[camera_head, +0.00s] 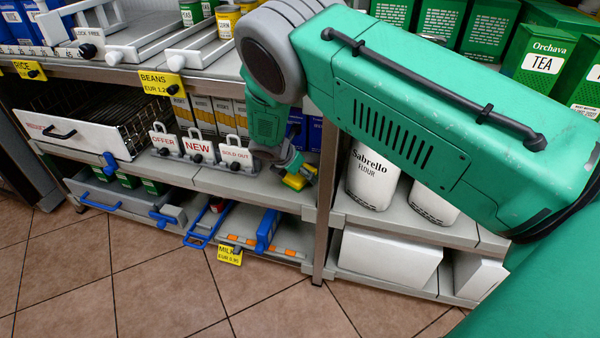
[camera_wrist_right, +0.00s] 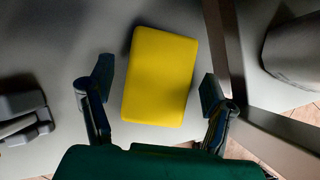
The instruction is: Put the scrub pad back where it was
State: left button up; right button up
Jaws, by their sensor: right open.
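The scrub pad (camera_wrist_right: 160,75) is a yellow block in the right wrist view, lying on the grey shelf board (camera_wrist_right: 60,45). My right gripper (camera_wrist_right: 157,88) is open, with one finger on each side of the pad and a visible gap to both. In the head view the right gripper (camera_head: 290,163) reaches down over the pad and partly hides it. My left gripper is not in view.
Sign holders (camera_head: 236,153) stand left of the pad. Boxes (camera_head: 228,112) stand behind. A yellow milk label (camera_head: 230,255) hangs on the shelf below.

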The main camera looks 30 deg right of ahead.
jog(key=p+v, duration=0.5)
jog(key=v, duration=0.7)
jog(key=shift+a, duration=0.15)
